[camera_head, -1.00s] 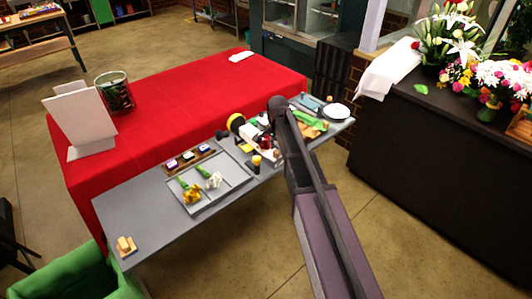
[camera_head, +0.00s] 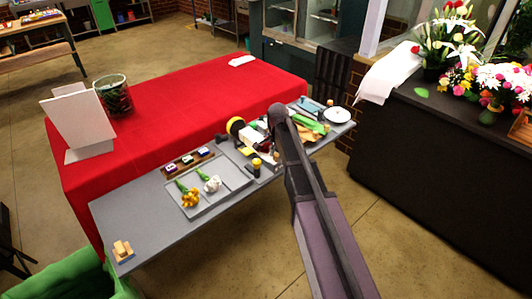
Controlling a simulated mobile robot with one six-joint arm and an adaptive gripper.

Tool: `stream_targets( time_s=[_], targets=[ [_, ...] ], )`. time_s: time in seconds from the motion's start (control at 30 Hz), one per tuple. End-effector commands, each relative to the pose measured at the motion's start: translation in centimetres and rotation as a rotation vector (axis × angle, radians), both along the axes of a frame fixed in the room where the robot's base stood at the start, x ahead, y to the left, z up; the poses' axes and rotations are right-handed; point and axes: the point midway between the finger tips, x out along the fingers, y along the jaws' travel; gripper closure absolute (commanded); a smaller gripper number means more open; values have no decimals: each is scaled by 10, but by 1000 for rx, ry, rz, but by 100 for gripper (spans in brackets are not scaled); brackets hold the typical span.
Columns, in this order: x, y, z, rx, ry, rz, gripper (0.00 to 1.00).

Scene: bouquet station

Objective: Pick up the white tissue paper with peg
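A white sheet-like piece (camera_head: 256,133) lies among the small items in the middle of the grey table, just left of my arm. I cannot tell whether it is the tissue paper, and no peg can be made out. A white sheet (camera_head: 388,72) also drapes over the edge of the dark counter at right, and a small folded white piece (camera_head: 241,61) lies on the far part of the red table. My arm reaches over the right part of the grey table and hides what is behind it. My gripper's fingers cannot be seen.
The grey table (camera_head: 150,222) holds a tray (camera_head: 208,204) with yellow and white flowers, a white plate (camera_head: 337,114) and a small wooden item (camera_head: 122,249). The red-covered table (camera_head: 180,95) behind carries a glass vase (camera_head: 113,97) and a white stand (camera_head: 77,125). A green bin (camera_head: 70,280) stands front left.

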Motion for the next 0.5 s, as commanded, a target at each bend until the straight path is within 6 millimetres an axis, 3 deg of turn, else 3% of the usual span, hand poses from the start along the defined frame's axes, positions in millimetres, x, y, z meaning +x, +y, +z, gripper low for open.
stream_targets(
  time_s=[0.03,0.13,0.17,0.5],
  targets=[
    [0,0,0,0,0,0,66],
    [0,0,0,0,0,0,96],
    [0,0,0,0,0,0,100],
    [0,0,0,0,0,0,100]
  ],
)
